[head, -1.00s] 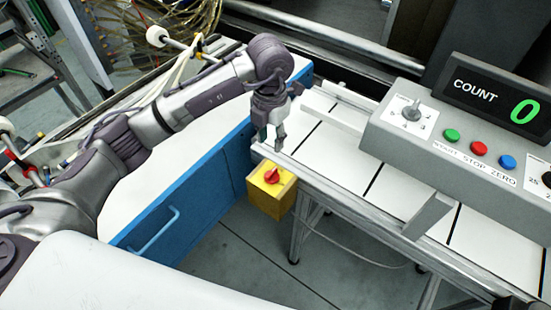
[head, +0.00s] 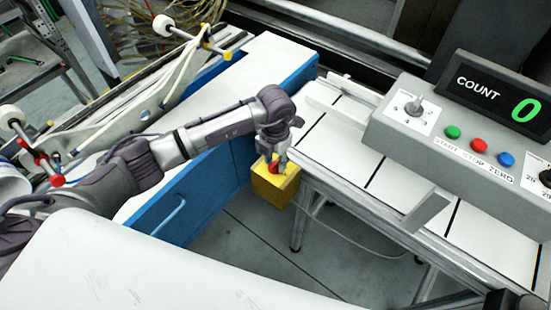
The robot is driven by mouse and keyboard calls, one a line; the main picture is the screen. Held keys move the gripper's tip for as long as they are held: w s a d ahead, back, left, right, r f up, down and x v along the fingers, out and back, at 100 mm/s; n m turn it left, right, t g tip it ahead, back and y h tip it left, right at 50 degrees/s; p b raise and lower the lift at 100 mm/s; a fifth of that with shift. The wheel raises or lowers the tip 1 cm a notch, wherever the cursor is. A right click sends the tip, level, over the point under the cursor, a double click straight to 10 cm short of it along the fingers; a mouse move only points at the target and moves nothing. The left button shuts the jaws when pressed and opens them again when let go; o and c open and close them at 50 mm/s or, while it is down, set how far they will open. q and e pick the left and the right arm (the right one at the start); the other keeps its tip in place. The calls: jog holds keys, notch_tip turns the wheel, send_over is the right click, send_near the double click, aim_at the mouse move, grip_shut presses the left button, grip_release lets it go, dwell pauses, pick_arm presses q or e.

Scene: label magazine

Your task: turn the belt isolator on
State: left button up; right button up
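The belt isolator is a yellow box (head: 272,190) with a red rotary knob (head: 273,169) on its top face, fixed at the near left end of the conveyor frame. My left gripper (head: 277,163) points down right over the box, with its fingers at the red knob and partly covering it. I cannot tell whether the fingers touch the knob or how far apart they are. The knob's angle is mostly hidden. My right gripper is not clearly seen; a dark part shows at the bottom right corner.
The white-slatted conveyor (head: 400,190) runs to the right of the box. A grey control panel (head: 450,130) with green, red and blue buttons and a COUNT display (head: 497,98) reading 0 stands over it. A blue cabinet (head: 185,205) with a white top is left of the box.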

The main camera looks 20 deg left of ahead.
pick_arm(q)
jog(key=c, duration=0.6)
grip_shut()
pick_arm(e)
jog(key=shift+d, duration=0.3)
jog(key=shift+d, duration=0.1)
jog(key=shift+f, duration=0.2)
pick_arm(q)
jog(key=shift+f+m+b, duration=0.15)
jog(key=shift+m+b, duration=0.65)
jog(key=shift+b, duration=0.2)
jog(key=m+b, duration=0.8)
jog(key=b, duration=0.1)
jog(key=shift+m, duration=0.4)
jog(key=shift+m+b, duration=1.4)
jog(key=shift+m, duration=0.1)
pick_arm(e)
notch_tip(320, 180, down, 13)
jog(key=shift+a+f, duration=0.2)
jog(key=shift+w, duration=0.1)
pick_arm(q)
jog(key=shift+r, duration=0.2)
pick_arm(e)
jog(key=shift+d, duration=0.1)
